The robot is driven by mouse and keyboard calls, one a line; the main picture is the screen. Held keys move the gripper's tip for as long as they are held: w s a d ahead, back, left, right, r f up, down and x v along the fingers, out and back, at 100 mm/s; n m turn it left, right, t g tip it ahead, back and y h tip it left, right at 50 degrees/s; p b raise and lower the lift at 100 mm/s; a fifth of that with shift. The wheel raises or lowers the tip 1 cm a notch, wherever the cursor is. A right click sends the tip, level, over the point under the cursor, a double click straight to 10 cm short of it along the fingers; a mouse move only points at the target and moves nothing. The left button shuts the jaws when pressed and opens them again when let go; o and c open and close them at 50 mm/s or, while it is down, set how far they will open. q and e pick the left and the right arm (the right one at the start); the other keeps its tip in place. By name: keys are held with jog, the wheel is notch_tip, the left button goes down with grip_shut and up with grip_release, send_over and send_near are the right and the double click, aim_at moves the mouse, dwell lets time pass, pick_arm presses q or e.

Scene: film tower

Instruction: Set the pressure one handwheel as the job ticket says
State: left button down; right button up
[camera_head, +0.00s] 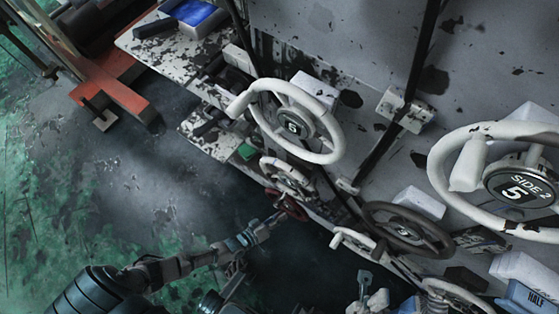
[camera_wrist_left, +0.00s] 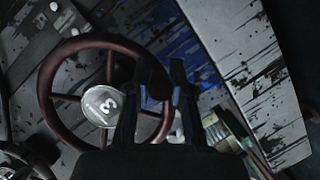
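A small dark red handwheel (camera_head: 291,208) stands low at the centre in the head view. In the left wrist view the red handwheel (camera_wrist_left: 68,128) faces me, with a pale hub marked with what looks like a tilted 3 (camera_wrist_left: 104,106).
White handwheels with 5 on their hubs (camera_head: 293,128) (camera_head: 516,190) stand above. A smaller white wheel (camera_head: 288,178) sits just above the red one. A dark wheel (camera_head: 404,231) and a white-handled wheel (camera_head: 352,240) are to the right. Open floor (camera_head: 120,190) lies left.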

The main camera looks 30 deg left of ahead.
pick_arm(q)
jog(key=shift+s+a+f, duration=0.1)
jog(key=shift+a, duration=0.1)
dwell(0.3)
jog(key=shift+a+p, duration=0.1)
jog(key=shift+p, duration=0.2)
